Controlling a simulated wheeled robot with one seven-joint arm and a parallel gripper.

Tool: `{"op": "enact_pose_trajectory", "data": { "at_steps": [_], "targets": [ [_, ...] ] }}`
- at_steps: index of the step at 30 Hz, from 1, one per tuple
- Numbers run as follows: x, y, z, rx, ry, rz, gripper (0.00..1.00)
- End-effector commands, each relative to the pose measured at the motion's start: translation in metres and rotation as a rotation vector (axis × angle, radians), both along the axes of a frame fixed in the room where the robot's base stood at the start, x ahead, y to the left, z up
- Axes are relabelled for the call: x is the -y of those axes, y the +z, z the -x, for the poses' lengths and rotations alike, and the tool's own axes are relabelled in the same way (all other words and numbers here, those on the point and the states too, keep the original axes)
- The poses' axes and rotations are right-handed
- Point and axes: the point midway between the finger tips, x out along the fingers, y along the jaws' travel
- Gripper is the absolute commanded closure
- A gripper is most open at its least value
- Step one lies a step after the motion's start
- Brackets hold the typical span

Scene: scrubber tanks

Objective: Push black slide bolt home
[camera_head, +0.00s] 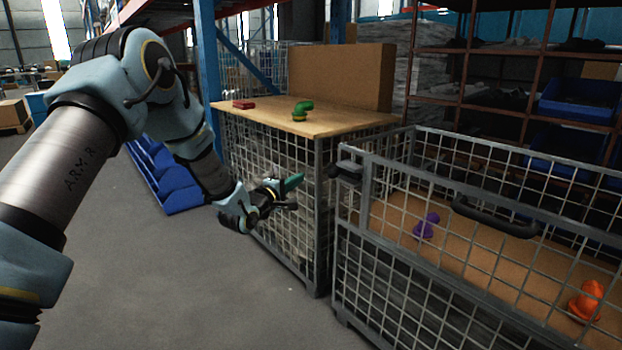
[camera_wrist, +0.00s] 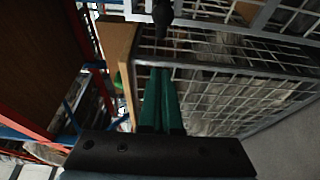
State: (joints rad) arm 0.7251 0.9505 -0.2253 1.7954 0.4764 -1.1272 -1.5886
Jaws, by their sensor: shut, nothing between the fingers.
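The black slide bolt (camera_head: 346,171) sits at the top left corner of the right-hand wire cage, by its front gate. A dark knob-like part that looks like the bolt (camera_wrist: 162,15) shows at the top of the wrist view, just beyond my fingertips. My gripper (camera_head: 299,179) is shut and empty, its green fingers together and pointing right toward the bolt. A gap shows between fingertips and bolt in the head view. In the wrist view the fingers (camera_wrist: 161,72) point up at the knob; whether they touch it is unclear.
The wire cage (camera_head: 440,267) has a black handle (camera_head: 495,217) on its gate and holds a purple piece (camera_head: 426,226) and an orange piece (camera_head: 587,301). A second cage with a wooden top (camera_head: 340,119) stands close behind my gripper. The floor at left front is clear.

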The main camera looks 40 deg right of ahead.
Motion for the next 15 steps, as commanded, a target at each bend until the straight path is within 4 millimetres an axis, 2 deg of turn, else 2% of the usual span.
{"op": "enact_pose_trajectory", "data": {
  "at_steps": [9,15],
  "targets": [
    [0.054,-0.002,-0.014,0.002,-0.002,0.000,1.00],
    [0.082,-0.002,-0.023,0.002,-0.001,-0.001,1.00]
  ]
}}
